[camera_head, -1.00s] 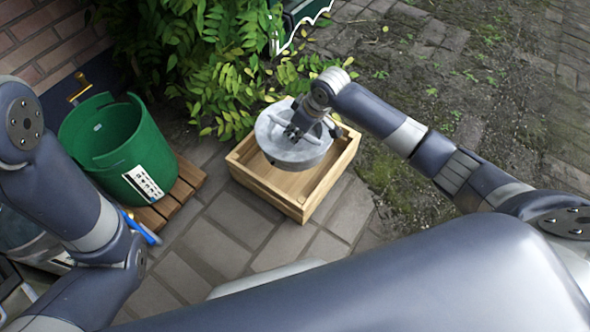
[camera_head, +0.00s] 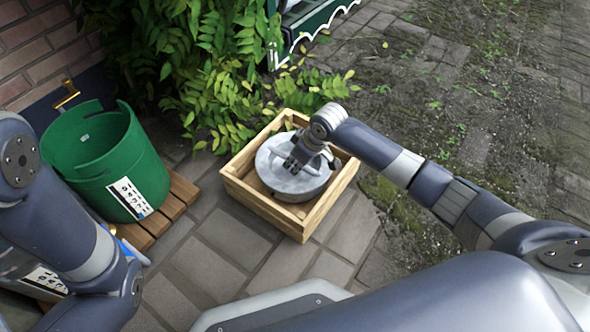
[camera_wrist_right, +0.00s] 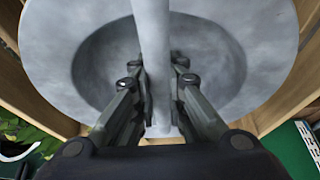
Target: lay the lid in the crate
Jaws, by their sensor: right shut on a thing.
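The lid is a round grey metal disc (camera_head: 288,186) with a raised bar handle. It sits within the walls of the wooden crate (camera_head: 262,216) in the head view; whether it touches the crate floor I cannot tell. My right gripper (camera_head: 297,162) is over the lid, shut on its handle. In the right wrist view the fingers (camera_wrist_right: 160,100) clasp the handle bar from both sides, and the lid (camera_wrist_right: 60,50) fills most of the picture. My left gripper is out of view; only my left arm shows at the left.
A green tub (camera_head: 92,165) with a white label stands on a wooden pallet (camera_head: 178,203) left of the crate. Leafy plants (camera_head: 215,70) border the crate's back. Paving (camera_head: 205,270) in front is clear. A brick wall (camera_head: 35,45) stands at the far left.

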